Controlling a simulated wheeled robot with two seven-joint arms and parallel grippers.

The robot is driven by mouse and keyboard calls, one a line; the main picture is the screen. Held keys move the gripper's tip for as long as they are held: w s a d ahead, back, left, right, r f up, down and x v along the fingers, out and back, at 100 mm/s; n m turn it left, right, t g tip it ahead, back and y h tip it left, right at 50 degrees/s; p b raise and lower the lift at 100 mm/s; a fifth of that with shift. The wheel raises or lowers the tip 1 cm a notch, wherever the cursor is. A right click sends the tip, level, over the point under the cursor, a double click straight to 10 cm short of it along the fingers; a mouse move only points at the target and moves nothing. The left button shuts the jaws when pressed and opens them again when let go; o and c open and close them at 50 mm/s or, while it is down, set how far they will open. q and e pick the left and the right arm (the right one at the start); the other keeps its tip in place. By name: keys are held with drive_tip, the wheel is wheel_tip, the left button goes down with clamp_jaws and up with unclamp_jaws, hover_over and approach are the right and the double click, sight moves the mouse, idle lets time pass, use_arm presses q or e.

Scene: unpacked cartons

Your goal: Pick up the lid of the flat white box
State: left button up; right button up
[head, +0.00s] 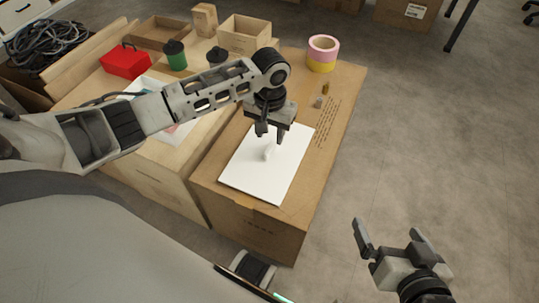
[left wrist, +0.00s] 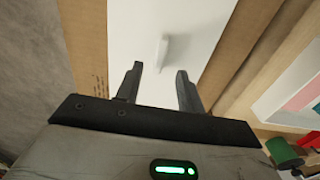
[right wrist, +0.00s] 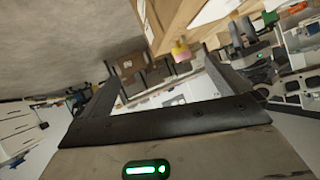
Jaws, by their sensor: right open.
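The flat white box (head: 250,178) lies on a brown carton, its white lid facing up. A small white upright handle (head: 269,153) stands near the middle of the lid. In the left wrist view the lid (left wrist: 200,22) and the handle (left wrist: 163,52) show ahead of the fingers. My left gripper (head: 269,134) is over the lid, pointing down. Its fingers (left wrist: 158,85) are open and apart, with the handle beyond their tips and roughly between them. My right gripper (head: 392,238) is open and empty, above the floor to the right of the carton.
The brown carton (head: 335,125) carries pink and yellow tape rolls (head: 322,53) at its far end. Beside it are a red box (head: 126,61), a green canister (head: 175,55) and an open small carton (head: 244,34). The floor on the right is clear.

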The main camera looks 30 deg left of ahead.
sight(269, 148)
use_arm(q)
drive_tip(key=shift+f, duration=0.45)
drive_tip(key=f+b, duration=0.2)
drive_tip(key=shift+s+f, duration=0.35)
drive_tip(key=shift+f+b, duration=0.35)
drive_tip(key=shift+f, duration=0.45)
clamp_jaws()
use_arm(e)
drive_tip(key=shift+a+r+t+y, duration=0.2)
drive_tip(key=shift+r+t+y, duration=0.1)
drive_tip(key=shift+r, duration=0.15)
drive_tip(key=shift+a+r+t+y, duration=0.2)
drive_tip(key=shift+r+t, duration=0.1)
drive_tip(key=shift+r, duration=0.15)
use_arm(q)
drive_tip(key=shift+r, duration=0.1)
use_arm(e)
drive_tip(key=shift+f, duration=0.15)
use_arm(q)
drive_tip(key=shift+w+r, duration=0.1)
